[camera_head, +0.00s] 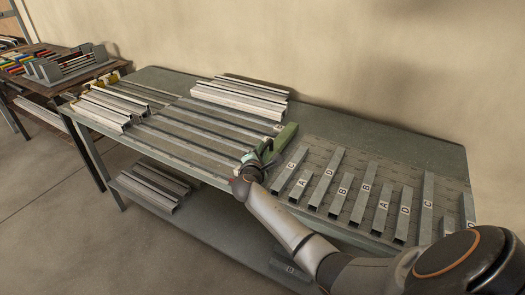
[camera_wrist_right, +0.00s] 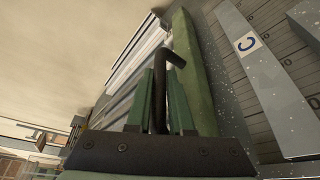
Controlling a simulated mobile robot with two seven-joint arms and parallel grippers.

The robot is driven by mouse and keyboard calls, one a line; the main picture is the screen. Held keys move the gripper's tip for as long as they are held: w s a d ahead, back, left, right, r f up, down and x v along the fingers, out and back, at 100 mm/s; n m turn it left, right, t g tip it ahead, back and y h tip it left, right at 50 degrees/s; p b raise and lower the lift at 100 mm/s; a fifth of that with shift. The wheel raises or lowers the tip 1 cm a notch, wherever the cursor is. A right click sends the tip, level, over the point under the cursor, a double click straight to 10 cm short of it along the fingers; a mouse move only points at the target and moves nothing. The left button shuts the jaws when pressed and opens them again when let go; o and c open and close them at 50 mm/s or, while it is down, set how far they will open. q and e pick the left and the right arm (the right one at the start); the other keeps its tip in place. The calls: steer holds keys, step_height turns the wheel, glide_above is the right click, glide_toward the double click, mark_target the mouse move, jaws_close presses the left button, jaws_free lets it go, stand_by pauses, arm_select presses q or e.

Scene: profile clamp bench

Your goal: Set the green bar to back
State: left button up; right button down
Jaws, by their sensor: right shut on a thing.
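The green bar (camera_head: 286,136) lies on the bench between the long metal profiles and the lettered profiles. It also shows large in the right wrist view (camera_wrist_right: 190,65). My right gripper (camera_head: 265,150) is at the bar's near part and covers that part in the head view. In the right wrist view its green fingers (camera_wrist_right: 162,105) are shut on a dark bent handle (camera_wrist_right: 160,75), just left of the bar. The handle's top hooks toward the bar; I cannot tell where it joins. My left gripper is not in view.
Several lettered profiles (camera_head: 329,180) lie right of the bar on a slotted plate. Long profiles (camera_head: 200,130) lie left of it, with a stacked pile (camera_head: 240,97) behind. The wall stands behind the bench (camera_head: 420,145). A brown table (camera_head: 60,85) is at far left.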

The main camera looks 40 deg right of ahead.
steer(key=shift+s+d+f, duration=0.2)
steer(key=c, duration=1)
jaws_free()
steer(key=shift+s+r, duration=0.1)
steer(key=shift+s, duration=0.05)
steer(key=shift+o, duration=1)
steer(key=shift+s+a+r, duration=0.15)
steer(key=shift+a, duration=0.3)
steer(key=v, duration=1.1)
steer(key=shift+s+a, duration=0.2)
